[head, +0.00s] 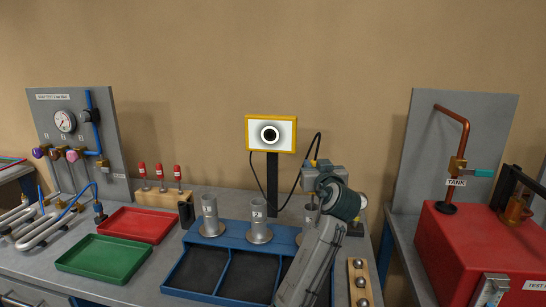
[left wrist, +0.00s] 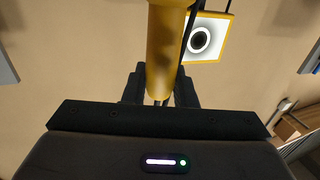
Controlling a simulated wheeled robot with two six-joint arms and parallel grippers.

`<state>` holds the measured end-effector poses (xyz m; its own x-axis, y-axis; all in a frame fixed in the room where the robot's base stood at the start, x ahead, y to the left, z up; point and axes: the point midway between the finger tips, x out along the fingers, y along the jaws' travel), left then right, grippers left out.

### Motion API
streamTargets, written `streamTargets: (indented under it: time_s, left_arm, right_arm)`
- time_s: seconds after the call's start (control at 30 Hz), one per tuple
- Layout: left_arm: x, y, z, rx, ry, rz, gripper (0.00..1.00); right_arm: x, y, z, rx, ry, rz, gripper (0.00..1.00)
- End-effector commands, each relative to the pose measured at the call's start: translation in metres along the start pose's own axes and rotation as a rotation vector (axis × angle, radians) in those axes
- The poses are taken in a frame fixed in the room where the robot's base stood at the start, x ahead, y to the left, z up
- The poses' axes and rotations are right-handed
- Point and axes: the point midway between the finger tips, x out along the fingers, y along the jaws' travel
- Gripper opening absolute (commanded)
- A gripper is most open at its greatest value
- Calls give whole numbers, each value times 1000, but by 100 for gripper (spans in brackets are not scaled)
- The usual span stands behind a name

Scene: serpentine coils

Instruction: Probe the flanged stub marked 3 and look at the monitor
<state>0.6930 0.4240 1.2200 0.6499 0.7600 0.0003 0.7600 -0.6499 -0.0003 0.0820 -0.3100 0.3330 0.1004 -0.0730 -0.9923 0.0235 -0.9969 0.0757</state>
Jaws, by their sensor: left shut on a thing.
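Three grey flanged stubs stand along the back of the blue tray: a left one (head: 209,214), a middle one (head: 259,221) and a right one (head: 308,215) partly behind my left arm. Their small labels are too small to read surely. My left gripper (head: 316,182) is over the right stub, shut on the yellow probe (left wrist: 165,45). The probe's tip is hidden, so whether it is inside the stub is unclear.
A black cable (head: 292,197) loops from the monitor to the probe. Green (head: 103,259) and red (head: 137,224) trays lie left of the blue tray (head: 222,239). A wooden strip with metal balls (head: 358,283) lies to the right. A red tank unit (head: 475,255) stands at far right.

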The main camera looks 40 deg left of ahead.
Motion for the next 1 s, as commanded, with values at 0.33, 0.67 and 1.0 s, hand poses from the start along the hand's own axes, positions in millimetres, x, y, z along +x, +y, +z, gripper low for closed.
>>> streamTargets:
  time_s: [0.33,0.67,1.0]
  left_arm:
    - [0,0,-16,-1,1,0,0]
    - [0,0,-37,-1,1,0,0]
    - [0,0,-57,-1,1,0,0]
  right_arm:
    - [-10,3,-1,-1,0,2,36]
    - [-22,4,-2,-1,0,2,36]
    - [-34,4,-3,-1,0,2,36]
